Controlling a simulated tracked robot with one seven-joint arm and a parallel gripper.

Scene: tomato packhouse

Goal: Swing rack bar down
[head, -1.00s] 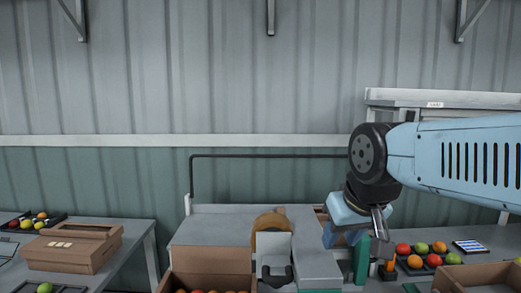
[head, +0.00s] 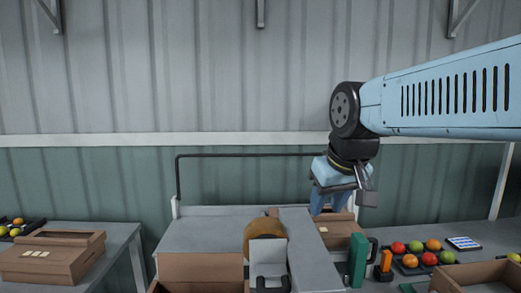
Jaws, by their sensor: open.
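The rack bar (head: 250,155) is a thin black rail, standing raised behind the grey-topped bench. Its left upright (head: 178,182) drops to a pale post at the bench's back left corner. Its right end is hidden behind my wrist. My gripper (head: 331,212), with blue fingers, is open and empty. It points down near the bar's right end, below rail height, in front of or above an open brown carton (head: 340,236). I cannot tell whether the fingers touch the bar.
A tape roll (head: 262,232) and an open box (head: 205,268) stand in front. A green block (head: 358,262) and an orange item (head: 383,266) stand at right, beside a dark tomato tray (head: 408,268). Air above the bar is clear.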

